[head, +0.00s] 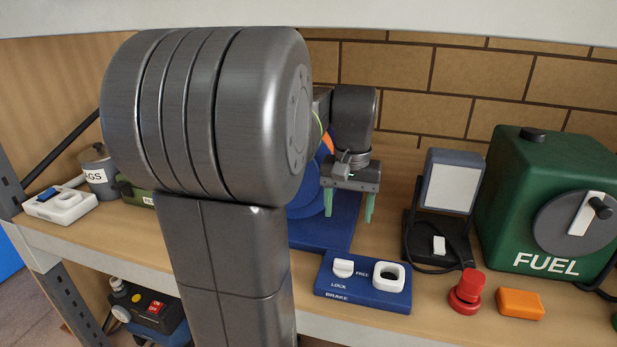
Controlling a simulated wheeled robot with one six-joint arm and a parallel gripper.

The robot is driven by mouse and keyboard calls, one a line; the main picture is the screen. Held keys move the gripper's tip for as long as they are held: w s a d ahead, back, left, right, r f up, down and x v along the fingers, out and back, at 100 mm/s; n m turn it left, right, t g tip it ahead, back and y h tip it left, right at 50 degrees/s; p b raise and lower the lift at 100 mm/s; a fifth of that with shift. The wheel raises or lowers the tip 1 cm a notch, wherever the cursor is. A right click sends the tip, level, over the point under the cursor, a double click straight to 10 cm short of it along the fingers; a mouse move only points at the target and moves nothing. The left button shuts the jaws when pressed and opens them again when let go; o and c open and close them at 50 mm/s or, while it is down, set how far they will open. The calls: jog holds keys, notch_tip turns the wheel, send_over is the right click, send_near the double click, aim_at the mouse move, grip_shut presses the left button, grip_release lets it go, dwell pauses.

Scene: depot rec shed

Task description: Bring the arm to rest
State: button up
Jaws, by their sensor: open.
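My gripper (348,203) hangs above the back of the shelf, its two green fingers apart and pointing down. Nothing shows between the fingers. Behind and left of it is a blue stand (340,233) with a blue round part and a bit of orange, mostly hidden by my arm. My dark grey arm fills the left middle of the head view and hides much of the shelf behind it. I cannot tell how far the fingertips are from the blue stand.
On the wooden shelf stand a blue LOCK/FREE brake panel (340,287), a lamp (450,190), a red button (466,297), an orange block (521,304) and a green FUEL box (525,165). A white switch box (72,209) and grey can (97,160) are left. A ledge crosses above.

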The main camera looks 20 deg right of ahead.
aim_at(344, 261)
notch_tip(344, 261, down, 14)
jog(key=shift+r, duration=0.1)
dwell(0.5)
jog(key=shift+r, duration=0.1)
jog(key=shift+f, duration=0.2)
jog(key=m, duration=0.5)
jog(key=shift+r, duration=0.1)
jog(key=m, duration=0.5)
notch_tip(344, 261, up, 11)
jog(key=shift+m, duration=0.3)
dwell(1.6)
